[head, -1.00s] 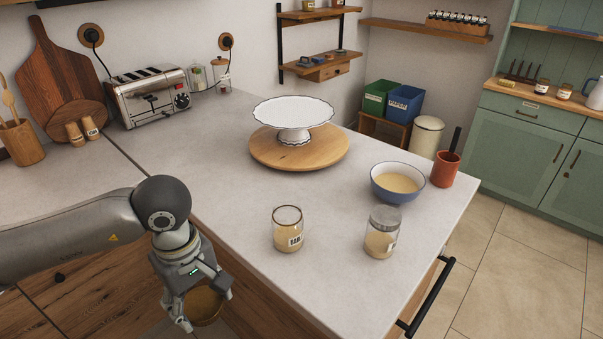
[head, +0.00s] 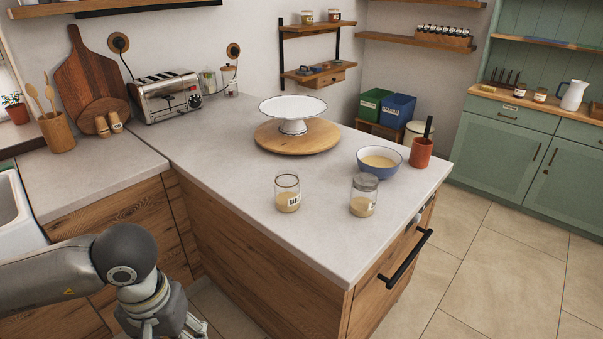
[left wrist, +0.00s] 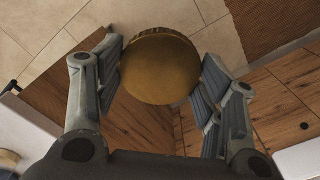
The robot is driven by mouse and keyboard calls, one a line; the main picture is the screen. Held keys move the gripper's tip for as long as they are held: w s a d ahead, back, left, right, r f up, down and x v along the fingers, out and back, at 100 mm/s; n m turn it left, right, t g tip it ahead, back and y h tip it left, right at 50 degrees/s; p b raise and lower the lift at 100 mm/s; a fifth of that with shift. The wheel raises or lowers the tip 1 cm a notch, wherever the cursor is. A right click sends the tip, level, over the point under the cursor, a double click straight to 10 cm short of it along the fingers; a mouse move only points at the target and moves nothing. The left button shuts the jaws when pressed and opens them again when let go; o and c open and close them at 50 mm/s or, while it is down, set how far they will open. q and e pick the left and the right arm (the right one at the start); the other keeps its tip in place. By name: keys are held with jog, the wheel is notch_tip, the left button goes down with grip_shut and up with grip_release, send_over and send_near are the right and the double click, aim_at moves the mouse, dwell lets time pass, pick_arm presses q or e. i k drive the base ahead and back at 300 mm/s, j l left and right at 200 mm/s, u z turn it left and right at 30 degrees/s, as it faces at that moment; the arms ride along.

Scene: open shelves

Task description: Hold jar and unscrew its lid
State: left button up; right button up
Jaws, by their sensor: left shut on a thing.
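My left gripper (left wrist: 160,75) is shut on a round, gold-brown lid (left wrist: 158,58), held between its fingers in the left wrist view. In the head view the left gripper is at the bottom left, in front of the counter, with its fingertips and the lid cut off by the frame. A glass jar (head: 288,201) with a white label and pale contents stands upright on the counter; its top appears open. A second glass jar (head: 362,205) with a grey lid stands to its right. The left gripper is apart from both jars. My right gripper is not in view.
A blue bowl (head: 379,168) and a red utensil pot (head: 420,153) stand behind the jars. A white cake stand (head: 293,108) sits on a round wooden board (head: 298,140). A toaster (head: 166,97) is at the back. The counter (head: 225,165) is bare left of the jars.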

aim_at(288, 195)
jog(key=k+z, duration=0.2)
jog(key=z, duration=0.15)
jog(key=k+z, duration=0.15)
jog(key=z, duration=0.2)
jog(key=k+l+z, duration=0.15)
jog(key=z, duration=0.2)
jog(key=i+j+z, duration=0.1)
jog(key=j, duration=0.2)
jog(key=i+j+z, duration=0.1)
jog(key=j, duration=0.25)
jog(key=i+j, duration=0.2)
jog(key=i+j+z, duration=0.15)
jog(key=j, duration=0.3)
jog(key=i+j+z, duration=0.1)
jog(key=j, duration=0.25)
jog(key=i+j, duration=0.1)
jog(key=j, duration=0.25)
jog(key=i+j, duration=0.1)
jog(key=j, duration=0.3)
jog(key=i+j, duration=0.15)
jog(key=j, duration=0.2)
jog(key=i+j, duration=0.1)
jog(key=j, duration=0.25)
jog(key=i+j, duration=0.1)
jog(key=j, duration=0.3)
jog(key=i+j, duration=0.1)
jog(key=j, duration=0.25)
